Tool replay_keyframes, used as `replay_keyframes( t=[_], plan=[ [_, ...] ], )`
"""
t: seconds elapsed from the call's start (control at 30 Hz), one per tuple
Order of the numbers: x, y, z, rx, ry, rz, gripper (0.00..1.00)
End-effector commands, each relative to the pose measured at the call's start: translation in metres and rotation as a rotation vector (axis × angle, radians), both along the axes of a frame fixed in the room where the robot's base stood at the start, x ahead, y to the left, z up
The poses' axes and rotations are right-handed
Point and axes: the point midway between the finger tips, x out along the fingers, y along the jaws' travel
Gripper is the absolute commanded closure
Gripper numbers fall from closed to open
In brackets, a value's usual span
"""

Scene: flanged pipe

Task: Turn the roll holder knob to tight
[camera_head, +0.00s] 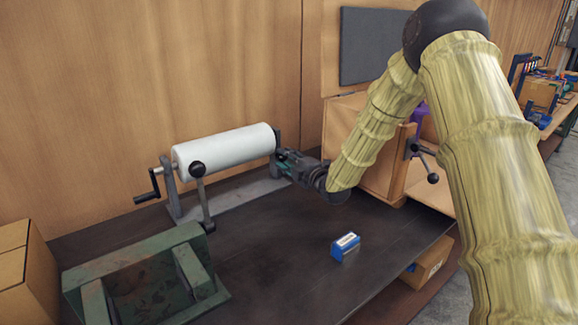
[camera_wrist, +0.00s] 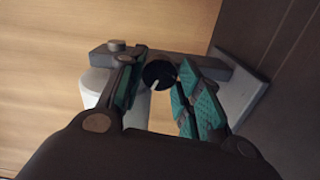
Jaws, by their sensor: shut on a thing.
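The roll holder carries a white roll (camera_head: 225,146) between two grey uprights on a grey base plate (camera_head: 240,198). The roll also shows in the wrist view (camera_wrist: 96,84). The knob (camera_wrist: 159,75) is a round black part with a light line on its face, at the right end of the holder. My gripper (camera_wrist: 158,84) has its teal-padded fingers on either side of the knob and is shut on it. In the head view my gripper (camera_head: 284,158) reaches the holder's right upright from the right and covers the knob there.
A crank handle (camera_head: 148,188) sticks out at the holder's left end. A green rusty metal block (camera_head: 150,275) and a lever with a black ball (camera_head: 199,170) stand in front. A small blue box (camera_head: 345,247) lies on the dark table (camera_head: 290,270). A wooden cabinet (camera_head: 345,140) stands behind my arm.

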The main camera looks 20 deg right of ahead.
Motion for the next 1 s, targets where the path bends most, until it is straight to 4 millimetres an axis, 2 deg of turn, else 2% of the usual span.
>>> replay_keyframes(
  t=[0.4, 0.97, 1.0],
  plan=[
    [0.0008, 0.0002, 0.0014, -0.145, -0.057, 0.0, 0.9],
    [0.0006, 0.0008, 0.0022, -0.164, -0.063, 0.001, 0.9],
    [0.0006, 0.0008, 0.0021, -0.164, -0.063, 0.001, 0.58]
  ],
)
